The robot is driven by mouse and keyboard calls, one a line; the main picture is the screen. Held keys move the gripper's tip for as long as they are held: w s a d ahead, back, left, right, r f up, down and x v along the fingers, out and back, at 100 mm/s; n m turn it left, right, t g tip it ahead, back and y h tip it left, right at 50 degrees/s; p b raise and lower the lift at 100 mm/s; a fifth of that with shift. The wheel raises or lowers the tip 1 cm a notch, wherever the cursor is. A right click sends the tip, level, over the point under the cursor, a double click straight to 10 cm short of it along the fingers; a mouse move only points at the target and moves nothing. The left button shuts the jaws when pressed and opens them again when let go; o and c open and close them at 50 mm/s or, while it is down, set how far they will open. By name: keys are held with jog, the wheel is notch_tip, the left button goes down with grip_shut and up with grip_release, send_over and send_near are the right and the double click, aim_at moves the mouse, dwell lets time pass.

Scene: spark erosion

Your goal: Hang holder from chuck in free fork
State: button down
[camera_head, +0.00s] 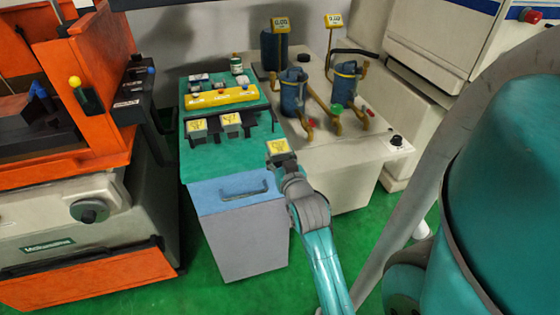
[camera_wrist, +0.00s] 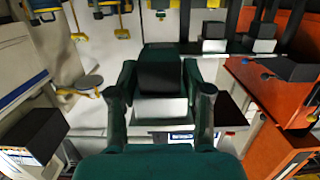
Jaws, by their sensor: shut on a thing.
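My gripper (camera_head: 284,166) is shut on a holder (camera_head: 278,149), a small block with a yellow label on top, held in front of the teal cabinet's right corner. In the wrist view the held holder (camera_wrist: 160,75) shows as a black block with a pale lower part, between the two dark green fingers. I cannot identify the chuck.
An orange machine (camera_head: 70,90) stands at the left. A pale bench (camera_head: 345,150) to the right carries blue cylinders (camera_head: 292,92) with brass-coloured pipes. Green floor (camera_head: 195,255) is open in front.

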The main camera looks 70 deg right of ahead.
jog(key=shift+r+x, duration=0.2)
jog(key=shift+x, duration=0.9)
jog(key=shift+r+x, duration=0.15)
jog(key=shift+x, duration=1)
jog(key=shift+r, duration=0.1)
jog(key=shift+r+x, duration=0.15)
jog(key=shift+x, duration=0.95)
jog(key=shift+r+x, duration=0.2)
jog(key=shift+x, duration=0.9)
jog(key=shift+w, duration=0.15)
jog(key=shift+r+x, duration=0.15)
jog(key=shift+x, duration=0.9)
jog(key=shift+r+x, duration=0.2)
jog(key=shift+x, duration=0.9)
jog(key=shift+w+d, duration=0.15)
jog(key=shift+d, duration=0.05)
jog(key=shift+r+x, duration=0.1)
jog(key=shift+x, duration=0.6)
jog(key=shift+r+x, duration=0.15)
jog(key=shift+x, duration=0.6)
jog(key=shift+w+d+f, duration=0.1)
jog(key=shift+w+d, duration=0.05)
jog(key=shift+w+d, duration=0.1)
